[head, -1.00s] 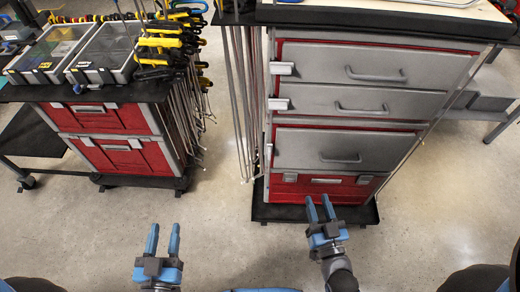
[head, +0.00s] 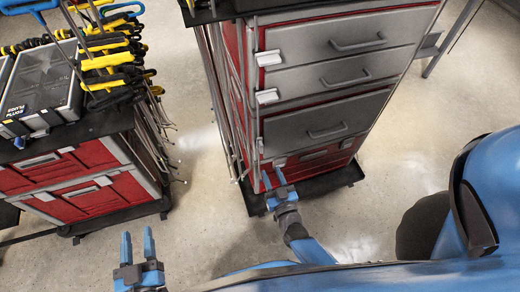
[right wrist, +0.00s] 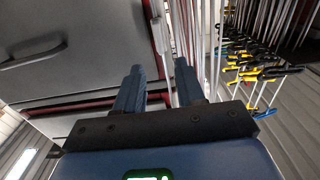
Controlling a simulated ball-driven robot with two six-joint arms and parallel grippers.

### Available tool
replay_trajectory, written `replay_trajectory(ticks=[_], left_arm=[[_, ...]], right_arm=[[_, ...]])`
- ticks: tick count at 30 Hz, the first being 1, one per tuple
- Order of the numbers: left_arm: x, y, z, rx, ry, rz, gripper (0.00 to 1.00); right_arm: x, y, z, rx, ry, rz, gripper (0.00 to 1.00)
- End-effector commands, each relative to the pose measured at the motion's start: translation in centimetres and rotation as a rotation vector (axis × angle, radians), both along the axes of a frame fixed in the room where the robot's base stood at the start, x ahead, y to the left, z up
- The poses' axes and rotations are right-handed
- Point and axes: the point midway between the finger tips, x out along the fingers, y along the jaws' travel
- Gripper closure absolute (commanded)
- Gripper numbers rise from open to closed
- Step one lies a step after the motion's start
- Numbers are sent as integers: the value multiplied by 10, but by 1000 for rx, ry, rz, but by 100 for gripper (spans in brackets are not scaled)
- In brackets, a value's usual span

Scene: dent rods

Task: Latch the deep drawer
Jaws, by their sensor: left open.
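The deep drawer (head: 327,131) is the tall grey front with a dark handle, low in the red and grey cabinet. Its front looks pushed in, but I cannot tell if it is fully flush. A small pale latch (head: 260,146) seems to sit at its left edge, its state unclear. My right gripper (head: 274,178) is open and empty, in front of the cabinet's lower left corner below that drawer. In the right wrist view its fingers (right wrist: 158,85) stand apart near a grey drawer front. My left gripper (head: 137,246) is open and empty over the floor.
White latches (head: 268,58) sit on the left edges of the two upper drawers. Long rods (head: 215,90) hang along the cabinet's left side. A second red cabinet (head: 90,190) with clamps and cases stands at left. Floor between the cabinets is clear.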

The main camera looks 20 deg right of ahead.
Motion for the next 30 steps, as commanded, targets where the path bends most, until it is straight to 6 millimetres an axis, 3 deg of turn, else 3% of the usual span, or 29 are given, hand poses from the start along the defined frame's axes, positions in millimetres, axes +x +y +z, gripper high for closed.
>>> replay_trajectory(ticks=[18, 24, 30], left_arm=[[0, 0, -9, 0, 0, 0, 57], [0, 0, -10, 0, 0, 0, 57], [0, 0, -10, 0, 0, 0, 57]], right_arm=[[85, 3, 0, -4, -1, -1, 62], [101, 4, 0, -5, 0, 1, 62], [105, 4, 0, -4, 1, 1, 62]])
